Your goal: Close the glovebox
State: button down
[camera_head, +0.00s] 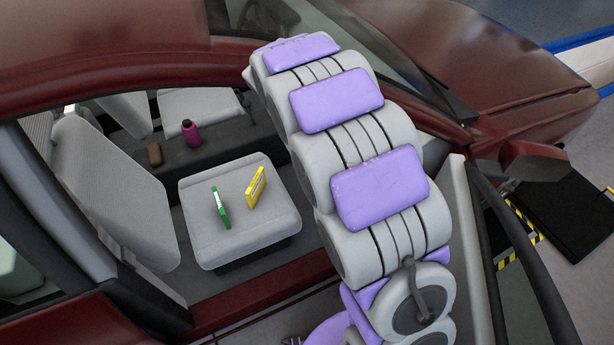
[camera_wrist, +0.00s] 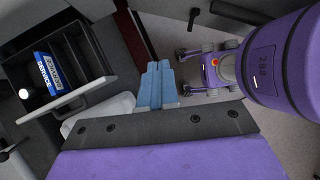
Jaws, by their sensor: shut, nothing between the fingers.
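The glovebox (camera_wrist: 68,100) is open at the left of the wrist view, with a dark interior and a pale front edge. A blue and white booklet (camera_wrist: 48,74) marked "SERVICE" lies inside it. My gripper (camera_wrist: 157,66) has blue fingers, which are together and empty. It appears to the right of the glovebox, apart from it in the picture; the distance in depth is hard to tell. In the head view my own arm covers that part of the car, so the glovebox and gripper are hidden there.
A grey seat (camera_head: 245,225) holds a green box (camera_head: 220,208) and a yellow box (camera_head: 256,187). A magenta bottle (camera_head: 191,134) and a brown item (camera_head: 155,154) sit on the console. The dark red car frame (camera_head: 290,285) and door edge (camera_head: 467,235) border the opening.

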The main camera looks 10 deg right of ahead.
jog(key=w+a+f+n+t+h+p, duration=0.1)
jog(key=w+a+f+n, duration=0.2)
jog(key=w+f+n, duration=0.25)
jog(key=w+a+f+n+t+h, duration=0.1)
jog(key=w+a+f+n, duration=0.2)
jog(key=w+f+n, duration=0.3)
jog(key=w+a+f+n+t, duration=0.1)
jog(key=w+a+f+n, duration=0.25)
jog(key=f, duration=0.35)
jog(key=w+a+f+n+t, duration=0.1)
jog(key=w+a+f+n, duration=0.2)
jog(key=a+f+n, duration=0.3)
jog(key=d+r+b+x, duration=0.2)
jog(key=x, duration=1.2)
jog(key=shift+d+h, duration=0.35)
jog(key=shift+h, duration=0.05)
jog(key=shift+r, duration=0.15)
